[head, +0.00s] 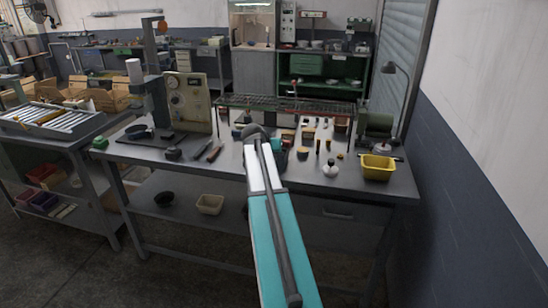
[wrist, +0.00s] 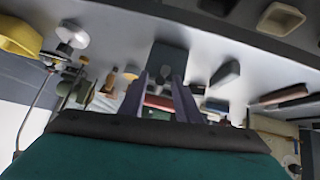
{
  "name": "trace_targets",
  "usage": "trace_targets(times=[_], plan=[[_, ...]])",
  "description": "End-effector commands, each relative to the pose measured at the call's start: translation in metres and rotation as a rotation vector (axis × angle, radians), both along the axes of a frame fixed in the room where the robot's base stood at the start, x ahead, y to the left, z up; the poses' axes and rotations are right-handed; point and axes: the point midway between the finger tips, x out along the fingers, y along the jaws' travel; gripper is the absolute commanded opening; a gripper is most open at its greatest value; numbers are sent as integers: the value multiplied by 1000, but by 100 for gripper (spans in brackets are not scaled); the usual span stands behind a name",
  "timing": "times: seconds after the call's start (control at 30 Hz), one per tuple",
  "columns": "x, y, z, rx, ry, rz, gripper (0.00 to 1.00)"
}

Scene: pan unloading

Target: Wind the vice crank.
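My gripper's two grey-violet fingers (wrist: 162,77) point out over the bench in the wrist view, with a gap between them. They look open, with nothing clearly held. A dark blue-grey block (wrist: 169,57) stands on the bench beyond the fingertips and may be part of the vice. A reddish bar (wrist: 158,103) shows between the fingers, farther back. I cannot make out the crank for certain in either view. In the head view my arm reaches over the bench's front edge and hides the fingers and the bench behind it.
The grey workbench (head: 233,177) carries a yellow bin (head: 378,167) at right, a white knobbed object (head: 331,169), several small tools, and a tall gauge panel (head: 187,103) at left. A desk lamp (head: 391,68) stands at the back right. Open floor lies before the bench.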

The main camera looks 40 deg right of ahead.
Motion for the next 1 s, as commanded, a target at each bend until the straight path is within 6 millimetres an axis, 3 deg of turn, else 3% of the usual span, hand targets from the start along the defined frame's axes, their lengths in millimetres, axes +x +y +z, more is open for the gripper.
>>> trace_targets(times=[1.0], plan=[[-37, 79, 83, -2, 1, -1, 30]])
